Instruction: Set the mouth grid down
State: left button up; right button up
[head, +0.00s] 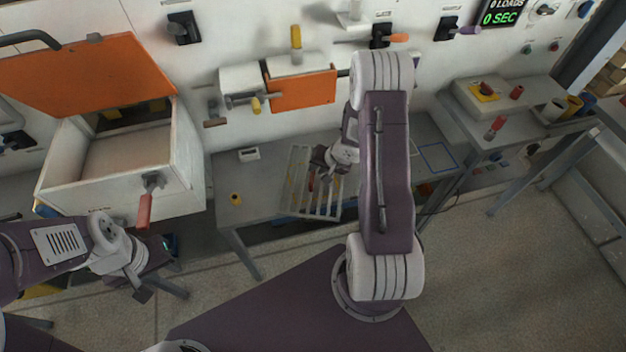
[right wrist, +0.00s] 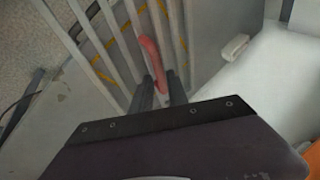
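The mouth grid (head: 327,209) is a rack of pale parallel bars with a red handle. It is over the grey bench, and it also shows in the right wrist view (right wrist: 104,50). My right gripper (head: 321,168) is at the grid. In the right wrist view its two fingers (right wrist: 160,92) stand on either side of the red handle's near end, with no clear gap. I cannot tell whether the grid touches the bench. My left gripper (head: 143,289) is low at the left, below the open white box, with nothing visible in it; its finger opening is unclear.
The white box (head: 180,182) with an orange lid (head: 85,75) stands open at the left. A yellow outline shows under the grid. A small yellow item (head: 235,199) and a white block (head: 249,154) are on the bench. A blue outline (head: 438,158) marks clear bench at right.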

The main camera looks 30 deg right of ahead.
jog(key=b+x, duration=0.1)
jog(key=x, duration=0.4)
grip_shut()
jog(key=shift+r, duration=0.1)
dwell(1.2)
